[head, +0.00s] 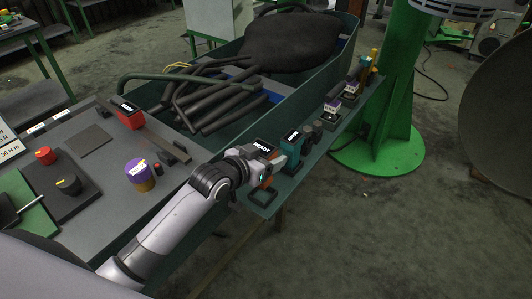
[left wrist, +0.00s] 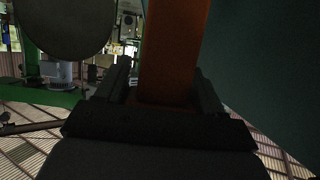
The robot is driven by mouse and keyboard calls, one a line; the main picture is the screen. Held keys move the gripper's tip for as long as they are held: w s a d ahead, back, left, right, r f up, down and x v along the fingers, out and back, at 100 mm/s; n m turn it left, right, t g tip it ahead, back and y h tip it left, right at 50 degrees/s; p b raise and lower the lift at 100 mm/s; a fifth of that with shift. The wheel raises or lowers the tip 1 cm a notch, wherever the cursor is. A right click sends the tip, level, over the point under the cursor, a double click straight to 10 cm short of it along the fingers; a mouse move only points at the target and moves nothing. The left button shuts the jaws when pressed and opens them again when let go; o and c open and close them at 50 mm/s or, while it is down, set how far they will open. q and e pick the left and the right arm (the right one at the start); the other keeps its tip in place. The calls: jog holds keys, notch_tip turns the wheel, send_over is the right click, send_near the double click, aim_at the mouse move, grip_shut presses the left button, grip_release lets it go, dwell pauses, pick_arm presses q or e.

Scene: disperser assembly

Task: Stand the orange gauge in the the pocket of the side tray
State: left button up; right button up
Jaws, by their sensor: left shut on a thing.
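The orange gauge (left wrist: 175,45) is between the two dark fingers of my left gripper (left wrist: 163,88) in the left wrist view, and the gripper is shut on it. In the head view, a small orange part of the gauge (head: 267,182) shows beneath my left gripper (head: 268,163), which hides most of it. The gripper is over the near end of the side tray (head: 261,210). A dark, square-rimmed pocket (head: 262,198) lies just below and in front of the gauge. I cannot tell whether the gauge's foot is inside the rim. My right gripper is out of view.
A teal gauge (head: 291,151) stands on the tray just beyond my gripper, with dark cylinders (head: 312,134) and purple-white blocks (head: 334,104) farther along. A table (head: 100,205) at left holds a red block (head: 127,117) and a purple-gold cylinder (head: 139,175). A green pillar (head: 398,90) stands at right.

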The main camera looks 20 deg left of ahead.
pick_arm(q)
jog(key=shift+f+b, duration=1.35)
jog(key=shift+f, duration=1.65)
jog(key=o, duration=1.7)
jog(key=shift+o, duration=0.5)
jog(key=shift+f, duration=0.25)
jog(key=v, duration=0.7)
jog(key=shift+r, duration=0.2)
jog(key=shift+s+f, duration=0.1)
